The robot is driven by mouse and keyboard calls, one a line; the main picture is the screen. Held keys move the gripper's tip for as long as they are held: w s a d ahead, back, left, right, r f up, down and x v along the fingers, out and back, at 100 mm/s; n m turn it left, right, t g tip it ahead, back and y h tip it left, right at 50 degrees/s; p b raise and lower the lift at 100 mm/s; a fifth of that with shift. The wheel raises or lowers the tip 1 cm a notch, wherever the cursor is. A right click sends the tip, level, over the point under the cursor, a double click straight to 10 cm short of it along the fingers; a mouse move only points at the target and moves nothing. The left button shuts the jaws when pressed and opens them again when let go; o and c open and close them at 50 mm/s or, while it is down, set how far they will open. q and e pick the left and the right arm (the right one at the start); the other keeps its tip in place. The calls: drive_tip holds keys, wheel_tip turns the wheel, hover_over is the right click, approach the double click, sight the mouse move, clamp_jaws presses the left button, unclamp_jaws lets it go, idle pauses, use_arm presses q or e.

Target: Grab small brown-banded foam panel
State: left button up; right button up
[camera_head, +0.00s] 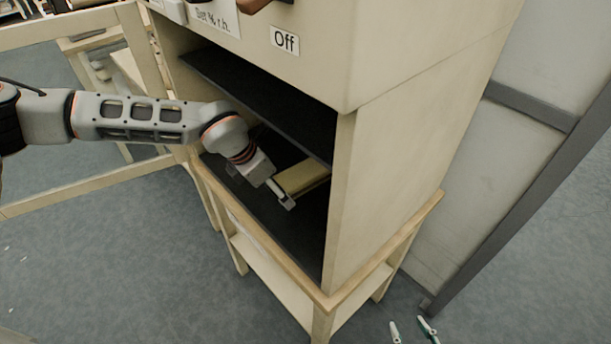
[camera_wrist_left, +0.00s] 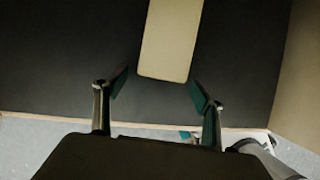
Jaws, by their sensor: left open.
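A tan foam panel (camera_head: 302,176) lies on the dark floor of the open cabinet; I cannot make out a brown band on it. In the left wrist view the panel (camera_wrist_left: 170,40) points away from me, with its near end just beyond and between the fingertips. My left gripper (camera_wrist_left: 160,88) is open and empty, its two fingers apart on either side of the panel's line. In the head view the left arm reaches into the cabinet, and its gripper (camera_head: 270,182) is close beside the panel. The right gripper is not seen.
The cabinet's side wall (camera_head: 385,180) stands right of the panel. A dark shelf (camera_head: 265,105) is above the arm. The cabinet door frame (camera_head: 70,190) is swung open on the left. The cabinet stands on a wooden stand (camera_head: 325,305).

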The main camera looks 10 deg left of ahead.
use_arm(q)
drive_tip(key=shift+f, duration=0.2)
drive_tip(key=c, duration=0.8)
drive_tip(key=shift+r, duration=0.1)
